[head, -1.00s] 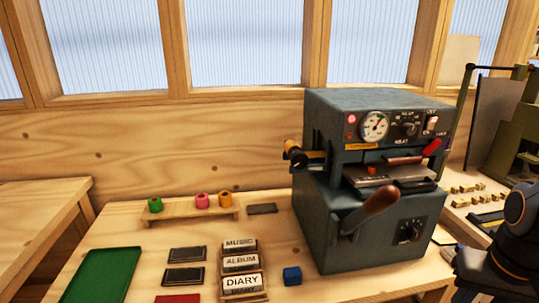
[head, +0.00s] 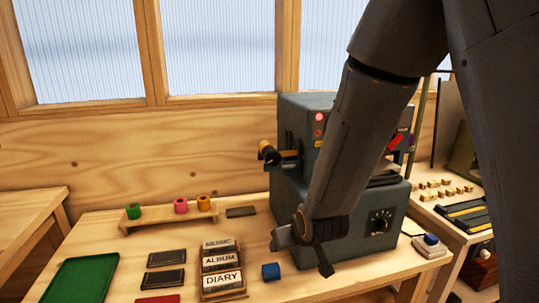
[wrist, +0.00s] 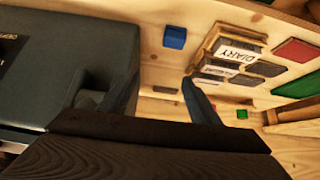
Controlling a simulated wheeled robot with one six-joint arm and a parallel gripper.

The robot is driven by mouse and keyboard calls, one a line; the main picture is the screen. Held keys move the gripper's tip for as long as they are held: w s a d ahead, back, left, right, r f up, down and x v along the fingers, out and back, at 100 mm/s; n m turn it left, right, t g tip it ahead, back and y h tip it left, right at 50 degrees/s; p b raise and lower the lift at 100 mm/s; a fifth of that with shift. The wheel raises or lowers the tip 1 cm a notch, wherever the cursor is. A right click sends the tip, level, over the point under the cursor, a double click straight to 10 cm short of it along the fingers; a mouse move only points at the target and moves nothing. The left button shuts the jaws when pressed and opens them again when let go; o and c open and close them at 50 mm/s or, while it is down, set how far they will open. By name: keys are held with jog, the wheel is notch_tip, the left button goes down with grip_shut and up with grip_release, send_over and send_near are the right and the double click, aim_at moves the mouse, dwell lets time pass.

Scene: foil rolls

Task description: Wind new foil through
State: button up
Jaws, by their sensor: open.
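A dark grey foil press (head: 293,178) stands on the bench, its front partly hidden by my arm. A gold and black knob on a side spindle (head: 268,153) sticks out from its left side. Green (head: 133,211), pink (head: 181,206) and orange (head: 204,203) foil rolls stand on a small wooden rack (head: 165,222). My gripper (head: 302,252) is open and empty, low before the press's left front. In the wrist view, my gripper's fingers (wrist: 160,80) are apart with bench between them, the press (wrist: 60,60) at left. The press's large lever is hidden in the head view.
Label blocks in a wooden holder (head: 222,294) and a blue cube (head: 271,271) sit left of my gripper. Dark plates (head: 164,280) and a green tray (head: 82,280) lie further left. Brass pieces (head: 447,189) lie on the right-hand table.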

aim_at(273, 157)
jog(key=w+a+r+t+y, duration=0.1)
jog(key=w+r+t, duration=0.2)
jog(key=r, duration=0.3)
jog(key=w+a+r+t+y+b, duration=0.1)
jog(key=w+a+r+t, duration=0.1)
jog(key=w+r, duration=0.3)
jog(key=w+a+r+t+b, duration=0.1)
jog(key=w+r+t, duration=0.3)
jog(key=r, duration=0.3)
jog(key=shift+w+a+r+t+y, duration=0.15)
jog(key=shift+w+r+t+y, duration=0.15)
jog(key=shift+r+y, duration=0.1)
jog(key=shift+w+a+r, duration=0.1)
jog(key=shift+w+r, duration=0.05)
jog(key=shift+w, duration=0.1)
jog(key=shift+p+x, duration=1.1)
jog(key=shift+x, duration=2.4)
jog(key=c, duration=1.1)
jog(key=shift+o, duration=0.2)
